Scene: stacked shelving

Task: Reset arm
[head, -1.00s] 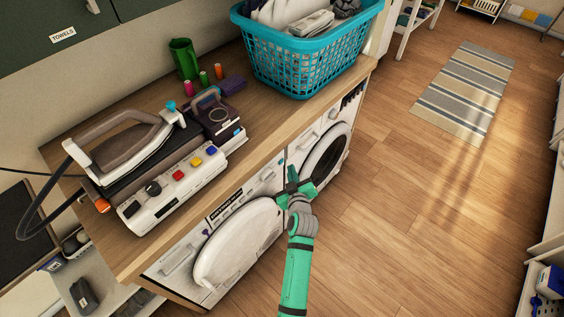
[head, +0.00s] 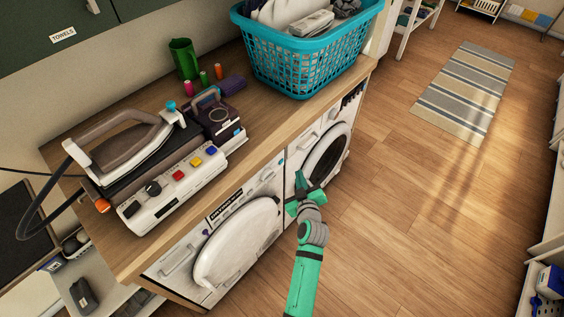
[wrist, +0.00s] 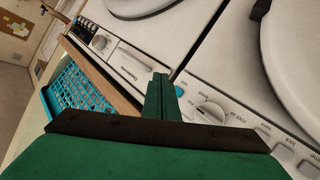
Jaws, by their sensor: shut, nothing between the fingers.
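My gripper (head: 300,181) is green, at the end of my green and grey arm, in front of the two white machines under the counter in the head view. Its fingers are shut together with nothing between them. In the wrist view the closed fingers (wrist: 160,97) point toward the machines' control panels. I cannot tell the exact gap between the fingertips and the machine fronts.
A wooden counter (head: 262,132) holds a steam iron station (head: 170,178), a green mug (head: 184,58) and a blue laundry basket (head: 309,65). Wooden floor (head: 420,220) lies open to the right, with a striped rug (head: 467,92).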

